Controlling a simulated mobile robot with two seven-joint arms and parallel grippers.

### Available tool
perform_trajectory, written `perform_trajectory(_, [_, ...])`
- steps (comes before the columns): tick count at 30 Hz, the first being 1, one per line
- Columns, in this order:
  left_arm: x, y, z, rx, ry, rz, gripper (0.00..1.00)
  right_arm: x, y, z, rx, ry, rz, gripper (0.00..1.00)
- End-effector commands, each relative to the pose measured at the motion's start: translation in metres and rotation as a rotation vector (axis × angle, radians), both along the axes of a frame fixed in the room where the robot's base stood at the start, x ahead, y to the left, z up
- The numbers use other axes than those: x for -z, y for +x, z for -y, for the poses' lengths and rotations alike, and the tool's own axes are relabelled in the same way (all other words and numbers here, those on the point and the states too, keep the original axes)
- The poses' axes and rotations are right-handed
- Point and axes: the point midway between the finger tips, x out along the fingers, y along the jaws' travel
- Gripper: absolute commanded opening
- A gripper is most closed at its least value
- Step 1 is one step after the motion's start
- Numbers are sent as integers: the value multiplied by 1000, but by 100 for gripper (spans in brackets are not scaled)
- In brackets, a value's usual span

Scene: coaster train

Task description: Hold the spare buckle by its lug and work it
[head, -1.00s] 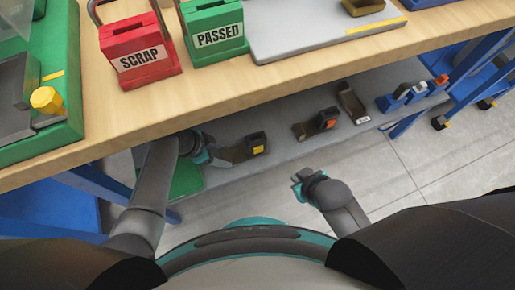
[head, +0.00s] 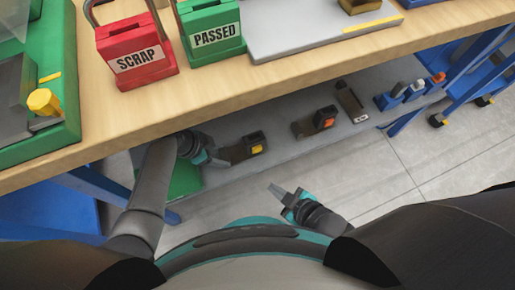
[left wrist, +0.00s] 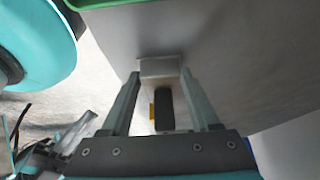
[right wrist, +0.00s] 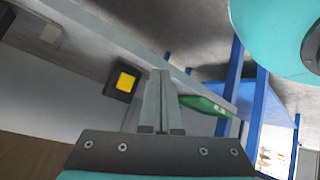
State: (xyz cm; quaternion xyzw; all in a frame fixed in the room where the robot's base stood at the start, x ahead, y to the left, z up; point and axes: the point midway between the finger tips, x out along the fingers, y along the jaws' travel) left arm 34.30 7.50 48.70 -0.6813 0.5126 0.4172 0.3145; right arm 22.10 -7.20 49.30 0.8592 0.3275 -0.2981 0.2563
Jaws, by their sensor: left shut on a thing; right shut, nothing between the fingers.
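The spare buckle (head: 254,146) has a dark block with a yellow button and a grey-brown lug. It is at the shelf under the bench. My left gripper (head: 212,157) is shut on the lug; the left wrist view shows its fingers on either side of the grey lug (left wrist: 160,68). My right gripper (head: 276,189) is shut and empty, below and right of the buckle, apart from it. In the right wrist view its closed fingers (right wrist: 160,75) point forward, with the yellow button (right wrist: 126,82) just left of them in the picture.
On the shelf (head: 285,148) to the right stand a buckle with an orange button (head: 325,119), a brown strap piece (head: 349,102) and several small tools (head: 413,91). A green tray (head: 184,181) lies left. The bench edge overhangs the shelf. Red SCRAP (head: 136,58) and green PASSED (head: 212,35) boxes stand above.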

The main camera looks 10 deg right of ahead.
Motion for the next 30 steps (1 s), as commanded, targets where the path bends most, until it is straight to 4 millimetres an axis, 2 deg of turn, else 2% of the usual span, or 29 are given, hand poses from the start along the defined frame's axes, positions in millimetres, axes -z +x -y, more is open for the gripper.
perform_trajectory(5, [3, -4, -2, 2, 6, -10, 0, 0, 8, -2, 1, 1, 1, 0])
perform_trajectory(21, [3, -4, -2, 2, 6, -10, 0, 0, 74, -21, 2, 1, 0, 0])
perform_trajectory(30, [3, -4, -2, 2, 6, -10, 0, 0, 85, -24, 1, 0, -1, 0])
